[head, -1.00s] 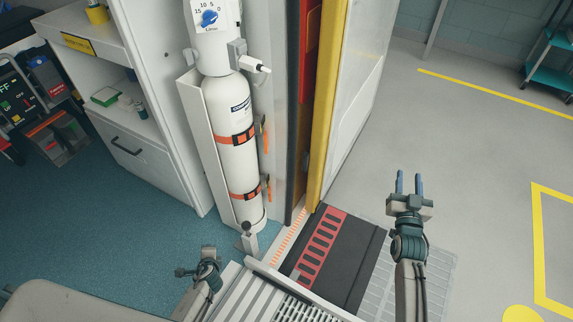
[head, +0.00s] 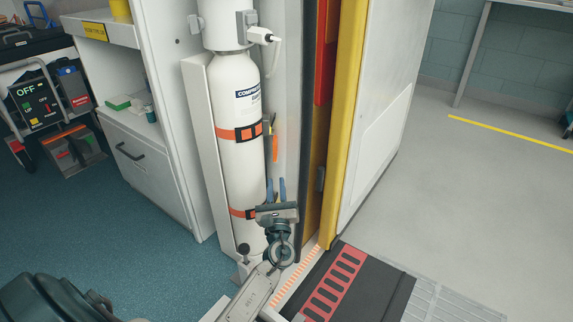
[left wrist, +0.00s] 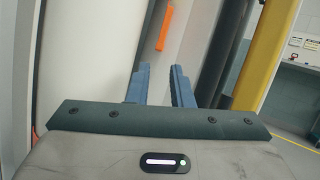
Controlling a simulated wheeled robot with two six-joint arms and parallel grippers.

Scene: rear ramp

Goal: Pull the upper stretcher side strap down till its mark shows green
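No stretcher shows. Two orange straps with dark buckles circle a white gas cylinder (head: 238,165). The upper strap (head: 230,133) has an orange tail (head: 274,150) hanging at its right; an orange tail also shows at the top of the left wrist view (left wrist: 165,28). I see no green mark. The lower strap (head: 238,212) is partly behind my left gripper (head: 276,188). That gripper points up, its blue fingers apart and empty, below the upper strap's tail in the picture. The fingers also show apart in the left wrist view (left wrist: 160,80). My right gripper is out of view.
The cylinder stands in a white holder (head: 205,150) beside a white cabinet (head: 150,170). A yellow door edge (head: 345,110) stands to the right. A dark ramp mat with a red strip (head: 335,285) lies below. Open grey floor lies at the right.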

